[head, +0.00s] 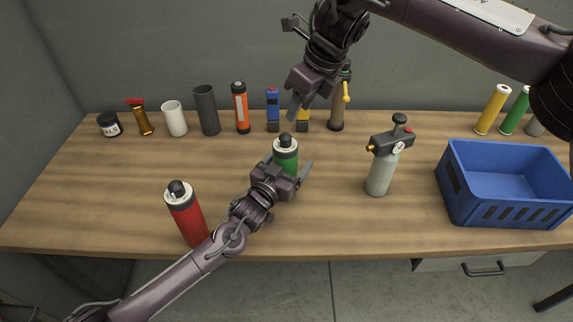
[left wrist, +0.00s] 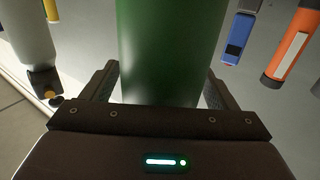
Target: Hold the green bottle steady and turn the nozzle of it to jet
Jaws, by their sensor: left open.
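The green bottle (head: 286,159) stands upright on the table, with a pale collar and a dark nozzle (head: 285,140) on top. My left gripper (head: 289,166) is low at the bottle, its fingers spread on either side of it. In the left wrist view the green body (left wrist: 170,50) stands between the open fingers, with a gap visible on the right. My right gripper (head: 311,103) hangs above the back of the table, above the nozzle's height, apart from the bottle. One finger shows clearly at its outer edge and it appears open and empty; the other finger is hard to make out.
A red bottle (head: 186,214) stands close to my left forearm. A row of items, including an orange flashlight (head: 241,108) and a grey cup (head: 207,110), lines the back.

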